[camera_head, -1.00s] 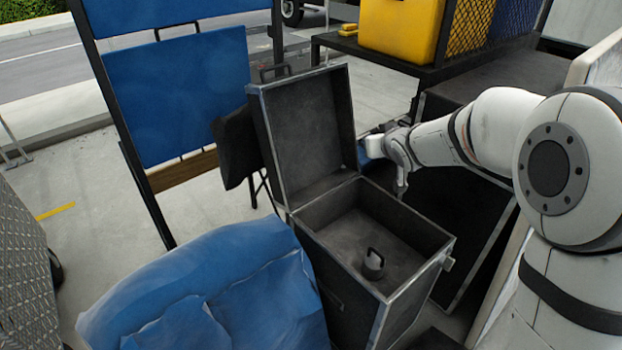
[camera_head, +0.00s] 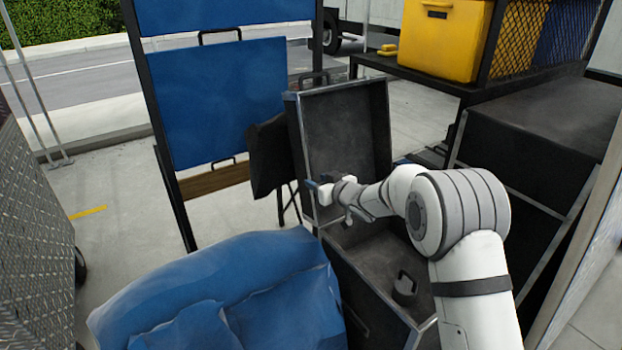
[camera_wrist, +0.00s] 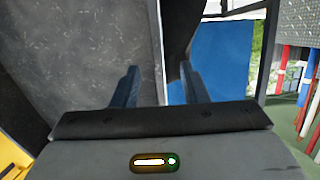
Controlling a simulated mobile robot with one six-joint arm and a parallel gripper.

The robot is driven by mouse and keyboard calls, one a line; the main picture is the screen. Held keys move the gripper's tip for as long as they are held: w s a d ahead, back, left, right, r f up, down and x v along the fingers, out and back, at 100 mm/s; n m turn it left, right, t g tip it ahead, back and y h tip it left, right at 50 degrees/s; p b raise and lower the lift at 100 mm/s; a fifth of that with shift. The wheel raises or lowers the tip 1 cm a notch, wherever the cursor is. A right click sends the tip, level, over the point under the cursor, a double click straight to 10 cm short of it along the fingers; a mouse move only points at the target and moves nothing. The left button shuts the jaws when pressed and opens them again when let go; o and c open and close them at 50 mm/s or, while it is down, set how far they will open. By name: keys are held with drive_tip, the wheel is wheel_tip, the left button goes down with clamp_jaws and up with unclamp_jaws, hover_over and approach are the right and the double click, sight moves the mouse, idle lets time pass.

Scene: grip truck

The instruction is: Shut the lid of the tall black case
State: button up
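The tall black case (camera_head: 376,318) stands in front of me with its lid (camera_head: 350,125) raised, leaning back on the far side. A small dark object with a handle (camera_head: 405,288) sits inside the case. My gripper (camera_head: 316,188) is at the lower left edge of the lid, in front of its inner face. In the wrist view, my gripper (camera_wrist: 159,70) has its two blue fingers apart, and the lid's grey inner face (camera_wrist: 70,60) fills the left. The lid's edge shows between the fingers; I cannot tell whether they touch it. My arm hides part of the case's opening.
A blue cloth-covered bundle (camera_head: 230,295) lies close left of the case. A blue panel on a black frame (camera_head: 220,100) and a black cloth (camera_head: 266,160) stand behind left. Black cases (camera_head: 530,130) and a shelf with a yellow bin (camera_head: 445,40) are at right.

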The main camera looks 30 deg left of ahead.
sight(312, 179)
drive_tip(key=shift+p+x, duration=0.95)
drive_tip(key=shift+x, duration=2.25)
clamp_jaws()
drive_tip(key=shift+v, duration=1.9)
drive_tip(key=shift+s, duration=0.1)
